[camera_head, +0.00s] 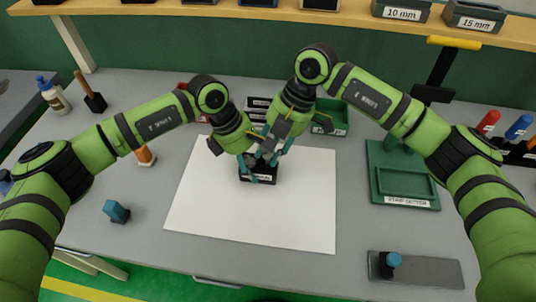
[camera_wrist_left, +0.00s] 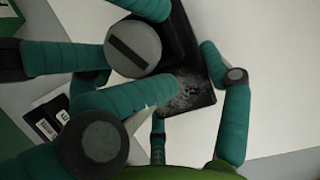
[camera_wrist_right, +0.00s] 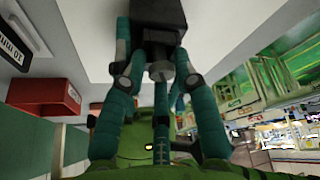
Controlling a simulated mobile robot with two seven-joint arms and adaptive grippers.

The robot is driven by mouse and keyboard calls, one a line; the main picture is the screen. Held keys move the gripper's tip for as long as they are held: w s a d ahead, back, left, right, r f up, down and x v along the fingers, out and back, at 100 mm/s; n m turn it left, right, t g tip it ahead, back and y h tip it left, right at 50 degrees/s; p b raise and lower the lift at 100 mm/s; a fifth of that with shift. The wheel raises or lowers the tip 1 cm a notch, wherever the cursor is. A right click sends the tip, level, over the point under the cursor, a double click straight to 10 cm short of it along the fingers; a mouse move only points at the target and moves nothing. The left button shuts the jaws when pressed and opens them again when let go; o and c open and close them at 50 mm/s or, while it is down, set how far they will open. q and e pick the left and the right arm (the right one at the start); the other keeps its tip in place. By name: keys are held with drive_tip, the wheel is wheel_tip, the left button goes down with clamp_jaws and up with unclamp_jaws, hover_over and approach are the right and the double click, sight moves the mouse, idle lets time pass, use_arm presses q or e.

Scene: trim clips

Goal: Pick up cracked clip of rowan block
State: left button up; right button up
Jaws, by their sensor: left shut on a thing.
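A small black block (camera_head: 262,179) with a white label on its front stands on the white sheet (camera_head: 300,215). My left gripper (camera_head: 249,165) is shut on the block, coming down at its left side. In the left wrist view the dark block (camera_wrist_left: 197,98) has a speckled patch, with teal fingers around it. My right gripper (camera_head: 276,155) is at the block's upper right, close against my left one. In the right wrist view its fingers flank a grey round piece (camera_wrist_right: 160,70) below a black body (camera_wrist_right: 158,20). Whether they grip it is unclear. No crack is distinguishable.
A green tray (camera_head: 405,203) with a label lies at the right. A grey strip with a blue-topped piece (camera_head: 393,260) is at the front right. A blue piece (camera_head: 116,211) stands at the left. Labelled bins (camera_head: 401,11) sit on the shelf. The sheet's front is clear.

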use_arm(q)
drive_tip(key=shift+f, duration=0.1)
use_arm(e)
drive_tip(key=shift+s+a+f, duration=0.1)
drive_tip(key=shift+s+f, duration=0.1)
drive_tip(key=shift+f, duration=0.05)
drive_tip(key=c, duration=0.4)
drive_tip(key=shift+o, duration=0.2)
drive_tip(key=shift+r, duration=0.4)
drive_tip(key=v, duration=0.3)
drive_tip(key=shift+s, duration=0.2)
drive_tip(key=s+d, duration=0.1)
drive_tip(key=d, duration=0.4)
drive_tip(key=s+d, duration=0.1)
drive_tip(key=d, duration=0.5)
drive_tip(key=s+d, duration=0.1)
drive_tip(key=d, duration=0.4)
drive_tip(key=shift+s+d+r, duration=0.1)
drive_tip(key=shift+d+r, duration=0.1)
wheel_tip(320, 180, up, 5)
drive_tip(key=shift+d+f, duration=0.1)
